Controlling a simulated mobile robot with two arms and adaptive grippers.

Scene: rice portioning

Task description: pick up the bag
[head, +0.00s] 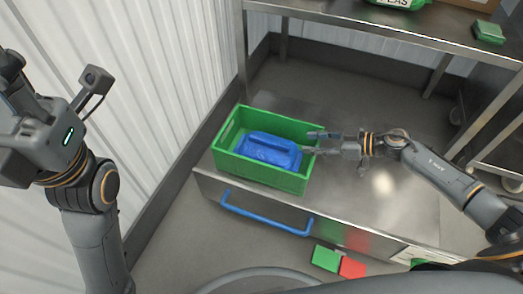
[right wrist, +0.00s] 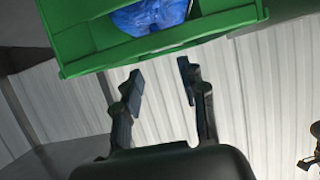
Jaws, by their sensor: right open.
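A blue bag (head: 268,150) lies inside a green crate (head: 232,171) on the metal table. It also shows in the right wrist view (right wrist: 150,16), partly hidden by the rim of the crate (right wrist: 165,40). My right gripper (head: 314,143) is at the right side of the crate, its fingertips near the crate's right rim. In the right wrist view the right gripper (right wrist: 161,74) has its two fingers apart with nothing between them. My left gripper (head: 14,72) is raised at the far left, away from the crate, and its fingers are not clear.
The metal table (head: 385,205) is bare right of the crate. A blue handle (head: 265,216) runs along its front. A metal shelf (head: 345,24) above holds a green bag (head: 398,3) and a green box (head: 489,32). Green (head: 326,259) and red (head: 352,267) blocks show below.

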